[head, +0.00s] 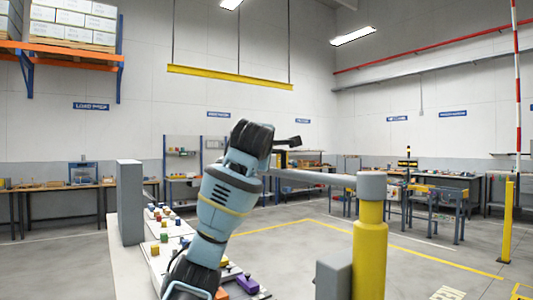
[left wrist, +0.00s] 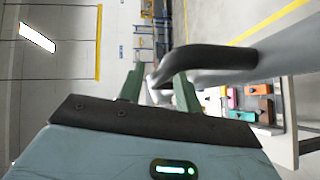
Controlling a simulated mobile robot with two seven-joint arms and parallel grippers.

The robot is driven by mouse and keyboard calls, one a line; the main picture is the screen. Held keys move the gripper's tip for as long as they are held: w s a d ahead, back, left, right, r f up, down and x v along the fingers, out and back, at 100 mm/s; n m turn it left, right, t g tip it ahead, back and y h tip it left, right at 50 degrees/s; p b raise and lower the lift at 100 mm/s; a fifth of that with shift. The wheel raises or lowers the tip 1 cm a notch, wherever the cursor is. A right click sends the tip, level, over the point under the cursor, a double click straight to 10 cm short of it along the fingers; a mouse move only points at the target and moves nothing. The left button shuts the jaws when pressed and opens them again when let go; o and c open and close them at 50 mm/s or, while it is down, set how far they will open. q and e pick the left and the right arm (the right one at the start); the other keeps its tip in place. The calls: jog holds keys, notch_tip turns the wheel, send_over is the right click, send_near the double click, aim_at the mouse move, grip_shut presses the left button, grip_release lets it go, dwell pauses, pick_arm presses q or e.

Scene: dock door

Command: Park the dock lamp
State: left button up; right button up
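The dock lamp appears to be the pale grey swing arm (head: 318,177) on a yellow post (head: 370,245) with a grey cap. It reaches left from the cap, and its far end is hidden behind my left arm. In the left wrist view the grey arm (left wrist: 290,50) comes in from the right, with a dark curved bar (left wrist: 215,57) beside it. My left gripper (left wrist: 158,88) has its two green fingers apart. My right gripper is in neither view.
A pale table (head: 128,262) with several coloured blocks stands at the lower left, beside a grey upright panel (head: 130,203). A grey box (head: 332,276) is beside the post. Workbenches line the back walls. The floor right of the post is largely clear.

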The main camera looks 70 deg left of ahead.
pick_arm(q)
jog(key=v, duration=0.7)
jog(key=shift+s+d, duration=0.25)
jog(key=shift+d, duration=0.05)
jog(key=shift+r, duration=0.1)
